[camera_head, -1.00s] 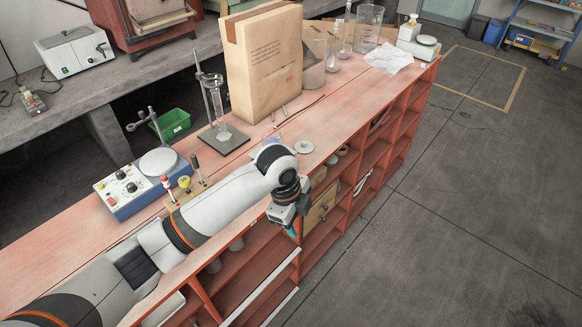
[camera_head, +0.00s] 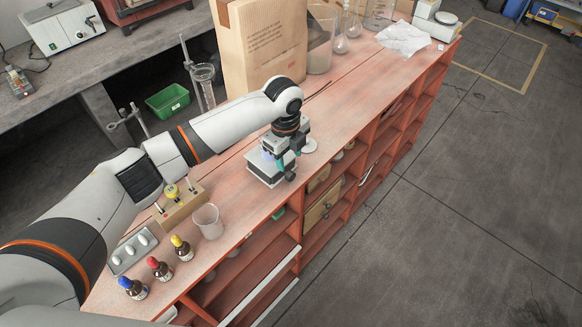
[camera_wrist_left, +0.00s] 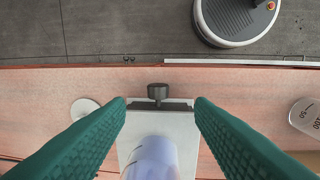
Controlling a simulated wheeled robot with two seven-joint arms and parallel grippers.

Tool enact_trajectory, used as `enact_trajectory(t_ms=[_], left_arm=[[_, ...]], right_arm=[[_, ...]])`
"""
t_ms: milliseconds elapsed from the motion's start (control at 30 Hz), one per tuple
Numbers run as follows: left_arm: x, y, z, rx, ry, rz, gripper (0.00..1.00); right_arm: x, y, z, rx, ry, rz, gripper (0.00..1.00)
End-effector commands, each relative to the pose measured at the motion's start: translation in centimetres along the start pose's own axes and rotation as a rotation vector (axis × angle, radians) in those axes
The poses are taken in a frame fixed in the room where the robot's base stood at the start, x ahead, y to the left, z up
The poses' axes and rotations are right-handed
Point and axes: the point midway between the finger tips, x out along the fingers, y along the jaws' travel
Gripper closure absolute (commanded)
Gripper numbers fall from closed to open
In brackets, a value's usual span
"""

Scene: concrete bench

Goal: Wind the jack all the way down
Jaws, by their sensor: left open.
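The jack (camera_head: 262,172) is a small pale platform on the red bench, partly hidden by my arm in the head view. In the left wrist view its pale top plate (camera_wrist_left: 130,140) has a dark edge and a dark round knob (camera_wrist_left: 158,92) on the side toward the bench's edge. A translucent bluish cylinder (camera_wrist_left: 150,160) stands on the plate. My left gripper (camera_head: 284,168) points down at the jack's knob side. In the left wrist view its green fingers (camera_wrist_left: 160,103) are open, one on each side of the knob, with gaps visible. My right gripper is out of view.
A pale disc (camera_head: 309,146) lies beside the jack, and a large cardboard bag (camera_head: 262,50) stands behind it. An empty beaker (camera_head: 207,221) and several dropper bottles (camera_head: 160,268) stand nearer. The bench's front edge is close to the gripper.

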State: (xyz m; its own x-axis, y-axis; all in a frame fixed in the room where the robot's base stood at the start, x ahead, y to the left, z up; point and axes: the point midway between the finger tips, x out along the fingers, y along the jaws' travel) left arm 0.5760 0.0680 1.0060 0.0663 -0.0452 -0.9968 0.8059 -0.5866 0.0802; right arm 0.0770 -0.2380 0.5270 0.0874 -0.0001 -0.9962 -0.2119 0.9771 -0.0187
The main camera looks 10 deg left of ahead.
Motion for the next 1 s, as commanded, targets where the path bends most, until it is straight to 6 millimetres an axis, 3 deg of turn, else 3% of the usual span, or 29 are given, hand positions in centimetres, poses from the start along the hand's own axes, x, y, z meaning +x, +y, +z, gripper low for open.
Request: enact_trajectory(t_ms=[167, 400, 567, 833, 1000], left_arm=[[3.5, -0.1, 0.1, -0.001, 0.0, -0.004, 0.51], [7.1, 0.0, 0.1, -0.001, -0.001, -0.001, 0.51], [8.1, 0.0, 0.0, -0.001, 0.0, 0.0, 0.51], [8.2, 0.0, 0.0, 0.0, 0.0, 0.001, 0.51], [8.2, 0.0, 0.0, 0.0, 0.0, 0.001, 0.79]], right_arm=[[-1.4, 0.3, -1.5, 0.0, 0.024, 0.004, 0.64], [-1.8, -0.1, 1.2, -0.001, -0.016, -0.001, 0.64], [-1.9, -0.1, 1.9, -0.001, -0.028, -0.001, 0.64], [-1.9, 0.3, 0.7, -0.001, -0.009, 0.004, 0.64], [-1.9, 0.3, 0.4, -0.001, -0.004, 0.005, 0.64]])
